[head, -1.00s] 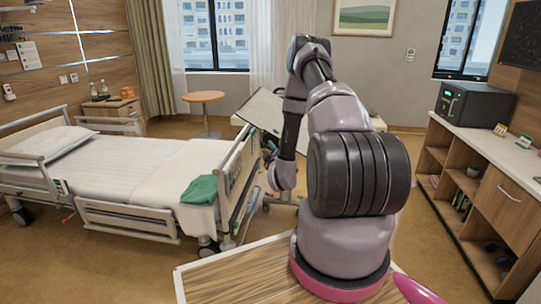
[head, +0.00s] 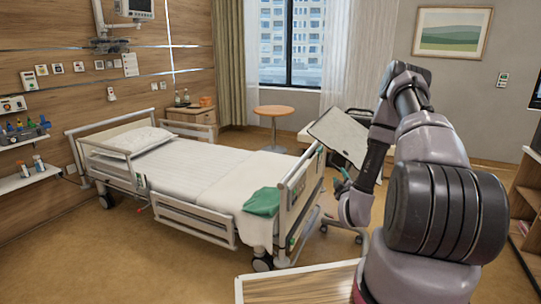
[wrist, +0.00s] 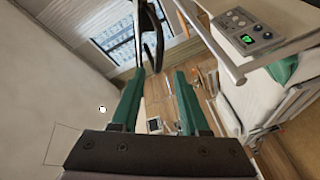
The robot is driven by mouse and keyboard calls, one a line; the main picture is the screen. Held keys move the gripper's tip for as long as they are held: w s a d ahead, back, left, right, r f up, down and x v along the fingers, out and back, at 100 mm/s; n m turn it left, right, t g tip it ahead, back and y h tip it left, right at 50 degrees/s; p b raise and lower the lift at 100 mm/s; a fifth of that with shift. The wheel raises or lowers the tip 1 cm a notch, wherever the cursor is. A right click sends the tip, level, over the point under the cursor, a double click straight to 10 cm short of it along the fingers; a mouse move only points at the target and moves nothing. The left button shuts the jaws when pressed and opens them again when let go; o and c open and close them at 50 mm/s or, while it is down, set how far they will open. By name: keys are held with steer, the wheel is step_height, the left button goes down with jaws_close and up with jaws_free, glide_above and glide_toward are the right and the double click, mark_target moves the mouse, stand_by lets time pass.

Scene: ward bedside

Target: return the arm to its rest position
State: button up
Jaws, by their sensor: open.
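My arm stands at the right of the head view, raised from its base and bent over at the top, its far end hanging down toward the foot of the bed. My gripper (wrist: 158,75) shows in the wrist view as two green fingers set apart. I see nothing held between them. A dark curved piece crosses near the left fingertip; I cannot tell what it is.
The bed (head: 200,175) with a green cloth (head: 262,201) stands left of my arm. Its control panel (wrist: 240,28) shows in the wrist view. A tilted grey board (head: 338,136) is behind the arm. A round table (head: 274,111) stands further back. Floor at front left is clear.

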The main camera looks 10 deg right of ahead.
steer(key=w+r+m+g, duration=0.2)
steer(key=r+m, duration=0.1)
steer(key=r, duration=0.6)
steer(key=w+r+m+g, duration=0.1)
steer(key=w+r+m, duration=0.2)
steer(key=r, duration=0.7)
steer(key=s+a+r+m+g+y, duration=0.1)
steer(key=s+a+r, duration=0.1)
steer(key=r, duration=0.2)
steer(key=s+a+r+m+g, duration=0.1)
steer(key=s+a+r, duration=0.1)
steer(key=r, duration=0.1)
steer(key=s+a+r+m+g+y, duration=0.1)
steer(key=s+a+r, duration=0.3)
steer(key=s, duration=0.6)
steer(key=s+a+r+m+g+y, duration=0.2)
steer(key=s+a+r, duration=0.2)
steer(key=s, duration=0.6)
steer(key=s+a+r+m+g+y, duration=0.2)
steer(key=s+a+r, duration=0.2)
steer(key=s, duration=0.6)
steer(key=shift+s+g, duration=0.3)
steer(key=shift+s, duration=0.05)
